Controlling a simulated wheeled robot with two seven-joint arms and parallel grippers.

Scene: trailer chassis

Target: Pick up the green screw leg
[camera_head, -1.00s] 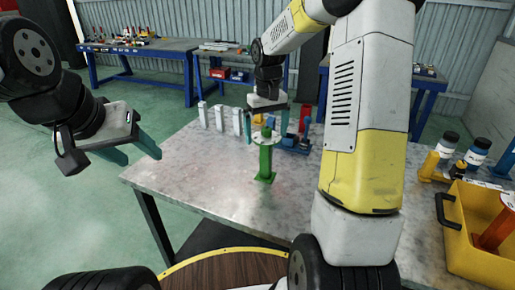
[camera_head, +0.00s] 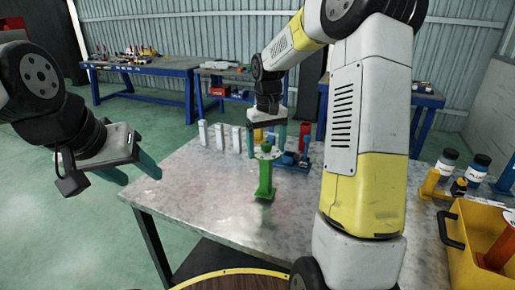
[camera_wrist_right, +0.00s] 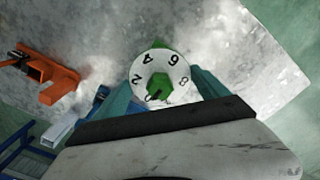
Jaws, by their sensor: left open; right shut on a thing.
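The green screw leg (camera_head: 265,178) stands upright on the metal table (camera_head: 200,215) in the head view, and its foot appears to rest on the tabletop. It has a pale round disc near its top. My right gripper (camera_head: 269,138) points down over its top and is shut on it. In the right wrist view the numbered disc and green hexagonal top of the screw leg (camera_wrist_right: 160,86) sit between the fingers of this gripper (camera_wrist_right: 163,92). My left gripper (camera_head: 140,172) is open and empty, off the table's left edge.
Several pale blocks (camera_head: 221,136) stand behind the leg, with a blue vise-like tool (camera_head: 290,160) beside it. A yellow bin (camera_head: 475,240) with an orange part and several bottles (camera_head: 445,163) are at the right. The table's front left is clear.

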